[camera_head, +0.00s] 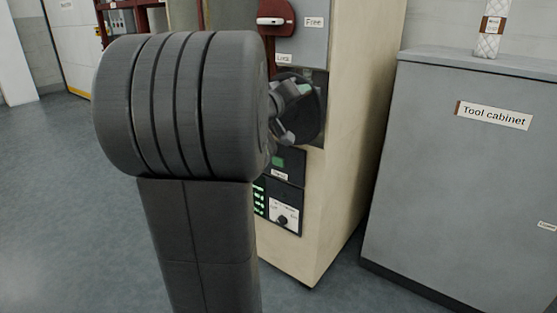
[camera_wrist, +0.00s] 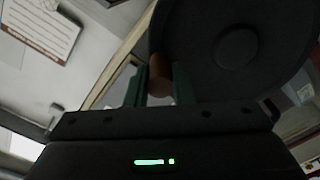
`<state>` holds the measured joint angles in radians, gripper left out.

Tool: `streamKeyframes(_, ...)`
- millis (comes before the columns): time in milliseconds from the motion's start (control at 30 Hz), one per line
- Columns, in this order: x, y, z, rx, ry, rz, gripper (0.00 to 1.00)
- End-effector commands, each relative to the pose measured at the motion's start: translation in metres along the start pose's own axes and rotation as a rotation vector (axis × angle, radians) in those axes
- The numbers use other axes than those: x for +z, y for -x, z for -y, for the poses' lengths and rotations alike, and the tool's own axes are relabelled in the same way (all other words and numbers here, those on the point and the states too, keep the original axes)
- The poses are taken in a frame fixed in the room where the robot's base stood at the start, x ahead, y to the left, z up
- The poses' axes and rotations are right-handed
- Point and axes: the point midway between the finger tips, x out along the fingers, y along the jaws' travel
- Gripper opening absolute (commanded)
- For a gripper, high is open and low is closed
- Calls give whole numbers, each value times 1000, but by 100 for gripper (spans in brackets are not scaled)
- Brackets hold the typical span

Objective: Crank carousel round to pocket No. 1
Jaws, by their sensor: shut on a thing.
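The machine is a cream cabinet (camera_head: 345,130) with a black round crank wheel (camera_head: 313,108) on its grey front. In the wrist view the wheel's dark disc (camera_wrist: 235,48) fills the upper right, with a brown handle (camera_wrist: 160,70) at its left edge. My gripper (camera_wrist: 160,88) is shut on this handle, one green finger on each side. In the head view my arm hides most of the gripper and the wheel's left part. The carousel pockets and their numbers cannot be made out.
Above the wheel is a red lever plate (camera_head: 278,12) with Free and Lock labels; its pale handle lies about level. Below are a small green window (camera_head: 278,162) and a panel with a knob (camera_head: 282,221). A grey tool cabinet (camera_head: 450,170) stands close on the right.

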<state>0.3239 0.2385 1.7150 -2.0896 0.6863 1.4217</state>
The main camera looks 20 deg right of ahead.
Motion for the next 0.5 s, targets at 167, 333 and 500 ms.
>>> streamKeyframes(167,-13,0,2,-5,1,0,7)
streamKeyframes(333,-22,0,7,-7,2,-2,7)
streamKeyframes(500,-42,0,18,-9,2,-2,7)
